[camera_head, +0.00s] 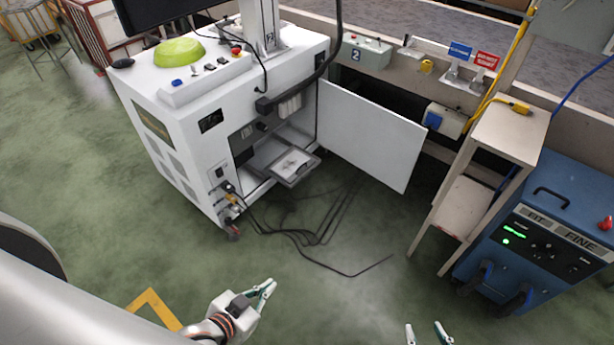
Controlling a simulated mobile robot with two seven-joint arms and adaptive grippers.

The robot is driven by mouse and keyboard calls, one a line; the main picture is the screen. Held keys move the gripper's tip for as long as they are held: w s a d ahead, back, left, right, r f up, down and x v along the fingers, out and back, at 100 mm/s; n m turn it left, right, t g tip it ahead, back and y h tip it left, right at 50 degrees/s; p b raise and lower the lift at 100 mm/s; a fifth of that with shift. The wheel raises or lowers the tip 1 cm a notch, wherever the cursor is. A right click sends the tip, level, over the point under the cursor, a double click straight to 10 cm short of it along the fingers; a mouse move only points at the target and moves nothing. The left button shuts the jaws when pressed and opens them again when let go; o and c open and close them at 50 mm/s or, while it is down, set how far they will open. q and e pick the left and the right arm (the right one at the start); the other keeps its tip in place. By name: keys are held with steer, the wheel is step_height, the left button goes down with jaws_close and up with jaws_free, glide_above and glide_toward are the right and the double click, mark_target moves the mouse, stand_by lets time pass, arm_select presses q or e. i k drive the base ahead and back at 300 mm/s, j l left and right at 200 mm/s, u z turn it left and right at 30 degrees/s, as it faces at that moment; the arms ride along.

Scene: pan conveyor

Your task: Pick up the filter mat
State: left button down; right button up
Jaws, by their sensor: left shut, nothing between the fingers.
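A pale, flat piece that looks like the filter mat (292,163) lies in a shallow grey tray (303,175). The tray sticks out of the open compartment of a white cabinet (190,140). My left gripper (268,287) is over the floor at the bottom, nearer to me than the cabinet and well apart from the tray. Its fingers are together and hold nothing. My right gripper (427,333) shows only its fingertips at the bottom edge, spread apart with nothing visible between them.
The cabinet's white door (370,135) stands open to the right of the tray. Black cables (318,240) hang from the cabinet and trail on the green floor. A beige stand (510,125) and a blue machine (545,235) are at the right. A green bowl-shaped object (180,52) sits on top.

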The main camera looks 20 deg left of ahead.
mark_target(293, 166)
steer(key=i+u, duration=0.15)
steer(key=u, duration=0.55)
steer(key=i+l+u, duration=0.35)
steer(key=i, duration=0.15)
steer(key=i+l+u, duration=0.45)
steer(key=i+l, duration=1.05)
steer(key=i, duration=0.1)
